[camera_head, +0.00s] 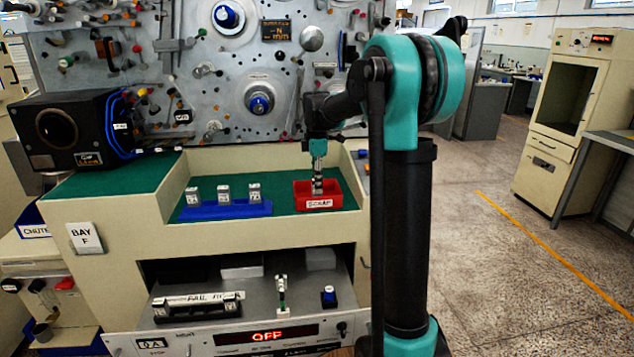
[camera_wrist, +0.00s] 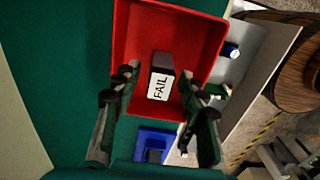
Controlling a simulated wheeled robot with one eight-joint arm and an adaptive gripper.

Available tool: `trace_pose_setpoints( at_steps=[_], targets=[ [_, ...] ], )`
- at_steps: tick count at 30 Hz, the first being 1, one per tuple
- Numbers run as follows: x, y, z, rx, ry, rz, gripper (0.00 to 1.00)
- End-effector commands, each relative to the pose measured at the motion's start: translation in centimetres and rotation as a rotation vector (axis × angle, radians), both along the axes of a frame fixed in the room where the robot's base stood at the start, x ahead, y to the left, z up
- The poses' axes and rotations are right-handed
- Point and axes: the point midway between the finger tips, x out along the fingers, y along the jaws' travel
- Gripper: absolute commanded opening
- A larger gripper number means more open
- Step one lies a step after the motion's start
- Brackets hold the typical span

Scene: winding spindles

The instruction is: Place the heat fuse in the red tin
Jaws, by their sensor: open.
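The red tin (camera_head: 301,200), labelled with what reads as "SCRAP", stands on the green top of the bench; its red floor and walls fill the upper middle of the wrist view (camera_wrist: 135,45). A dark block with a white face marked "FAIL" (camera_wrist: 160,84) is inside the tin's outline; I cannot tell for sure that it is the heat fuse. My gripper (camera_head: 318,176) points down into the tin. In the wrist view my gripper (camera_wrist: 160,78) is open, with one finger on each side of the block and visible gaps between.
A blue rack (camera_head: 225,211) with three light blocks stands left of the tin. A raised cream rim edges the green surface.

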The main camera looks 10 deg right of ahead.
Motion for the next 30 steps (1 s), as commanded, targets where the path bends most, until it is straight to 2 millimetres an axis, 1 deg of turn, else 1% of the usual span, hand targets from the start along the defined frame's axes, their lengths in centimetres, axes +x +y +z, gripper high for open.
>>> trace_pose_setpoints(
  at_steps=[4, 8, 18, 21, 25, 30],
  targets=[
    [0.0, 0.0, 0.4, 0.0, 0.0, 0.0, 0.42],
    [0.0, 0.0, 1.9, 0.0, 0.0, 0.0, 0.42],
    [0.0, 0.0, 8.7, 0.0, 0.0, 0.0, 0.42],
    [0.0, 0.0, 10.3, 0.0, 0.0, 0.0, 0.42],
    [0.0, 0.0, 11.6, 0.0, 0.0, 0.0, 0.42],
    [0.0, 0.0, 12.3, 0.0, 0.0, 0.0, 0.42]
  ],
)
